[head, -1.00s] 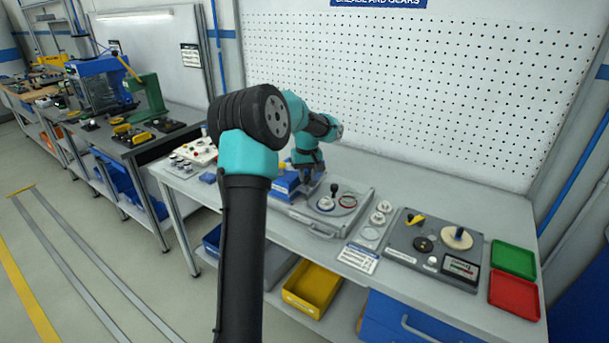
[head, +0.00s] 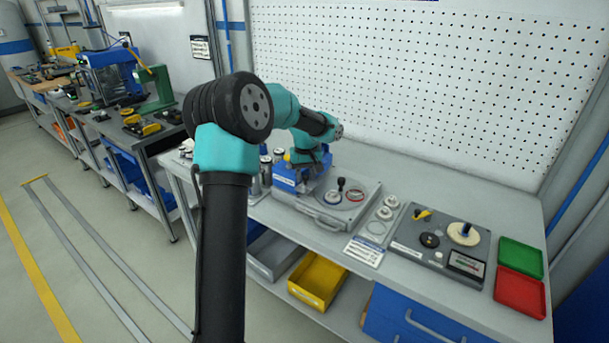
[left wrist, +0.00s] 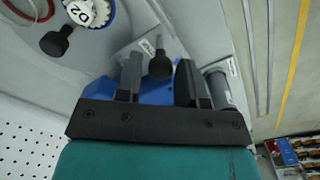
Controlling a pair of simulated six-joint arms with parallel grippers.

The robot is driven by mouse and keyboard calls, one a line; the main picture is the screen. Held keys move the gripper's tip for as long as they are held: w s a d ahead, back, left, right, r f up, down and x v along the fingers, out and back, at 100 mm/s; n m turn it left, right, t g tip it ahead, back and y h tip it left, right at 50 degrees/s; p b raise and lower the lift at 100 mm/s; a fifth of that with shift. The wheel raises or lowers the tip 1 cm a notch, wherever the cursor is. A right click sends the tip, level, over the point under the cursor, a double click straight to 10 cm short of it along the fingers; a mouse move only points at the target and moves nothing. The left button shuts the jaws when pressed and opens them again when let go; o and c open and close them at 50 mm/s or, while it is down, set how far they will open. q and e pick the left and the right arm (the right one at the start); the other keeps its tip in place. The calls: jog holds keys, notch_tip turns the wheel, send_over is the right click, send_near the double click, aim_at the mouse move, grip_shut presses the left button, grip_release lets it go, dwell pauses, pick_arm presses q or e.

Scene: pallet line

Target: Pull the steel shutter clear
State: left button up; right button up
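My left gripper (head: 308,172) is over a blue block-shaped fixture (head: 289,184) on the bench, pointing down. In the left wrist view the left gripper (left wrist: 160,82) has its two dark fingers apart. A black knob (left wrist: 159,66) shows between them, with a gap on each side, above the blue fixture (left wrist: 155,94). No contact with the knob can be made out. I cannot clearly pick out the steel shutter; the gripper and wrist hide part of the fixture. My right gripper is not in view.
A grey case (head: 325,217) with a knob and a red ring stands right of the fixture. A grey gauge panel (head: 405,245), green tray (head: 520,257) and red tray (head: 519,293) lie further right. Metal cylinders (head: 266,170) stand left. A pegboard (head: 420,80) rises behind.

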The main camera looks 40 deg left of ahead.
pick_arm(q)
jog(key=shift+r, duration=0.1)
notch_tip(320, 180, up, 17)
dwell(0.8)
jog(key=shift+r, duration=0.1)
